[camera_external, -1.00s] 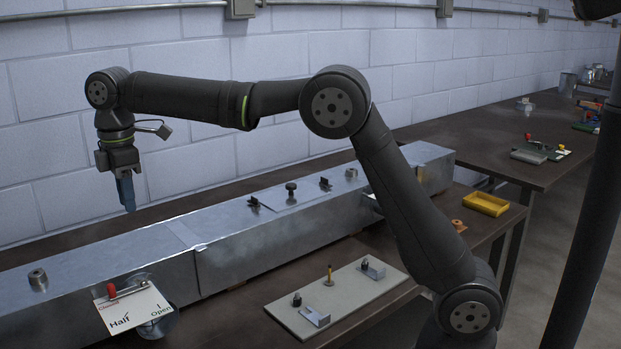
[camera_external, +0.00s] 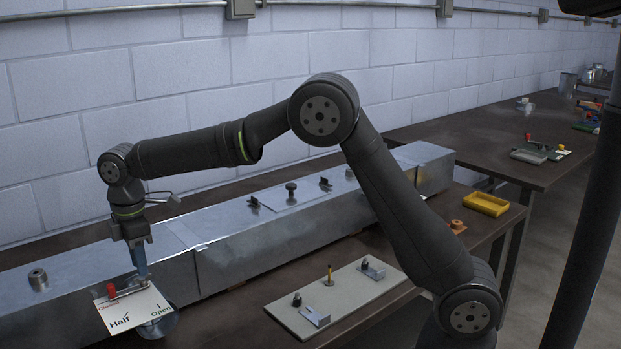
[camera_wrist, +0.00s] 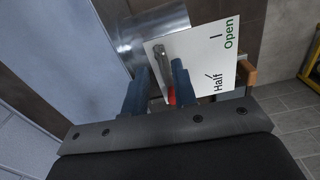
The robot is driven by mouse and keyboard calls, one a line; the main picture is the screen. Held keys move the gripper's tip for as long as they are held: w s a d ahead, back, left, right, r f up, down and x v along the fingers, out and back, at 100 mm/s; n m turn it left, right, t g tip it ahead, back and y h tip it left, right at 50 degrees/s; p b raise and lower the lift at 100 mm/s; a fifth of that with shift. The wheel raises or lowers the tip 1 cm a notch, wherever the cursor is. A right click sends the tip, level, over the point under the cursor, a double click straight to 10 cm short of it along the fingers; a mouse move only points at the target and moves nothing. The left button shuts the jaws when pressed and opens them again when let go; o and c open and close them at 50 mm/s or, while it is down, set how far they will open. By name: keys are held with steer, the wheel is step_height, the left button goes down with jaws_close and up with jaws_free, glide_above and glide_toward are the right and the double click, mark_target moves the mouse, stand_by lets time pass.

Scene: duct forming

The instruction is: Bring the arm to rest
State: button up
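My gripper (camera_external: 140,274) points down at the near left end of the long metal duct (camera_external: 225,256). In the external view its blue fingers are just above or behind the white card (camera_external: 134,311) marked "Half" and "Open". A small lever with a red knob (camera_external: 111,290) lies along the card's top edge. In the wrist view the two fingers stand apart, so my gripper (camera_wrist: 160,80) is open. The grey lever (camera_wrist: 161,62) shows between them, with the red knob partly hidden low behind the right finger. I cannot tell whether a finger touches the lever.
A pale board (camera_external: 338,296) with small clamps and a yellow-topped pin lies on the bench, right of the duct. A yellow tray (camera_external: 486,204) is at the bench's right end. Black knobs (camera_external: 291,190) stand up from the duct top. The block wall (camera_external: 250,130) is behind.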

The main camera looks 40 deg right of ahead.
steer(key=shift+f, duration=1.45)
step_height(320, 180, up, 17)
step_height(320, 180, down, 17)
steer(key=shift+r, duration=0.1)
steer(key=shift+m, duration=0.3)
steer(key=m, duration=0.4)
steer(key=shift+m, duration=0.4)
steer(key=m, duration=0.5)
steer(key=shift+m, duration=0.4)
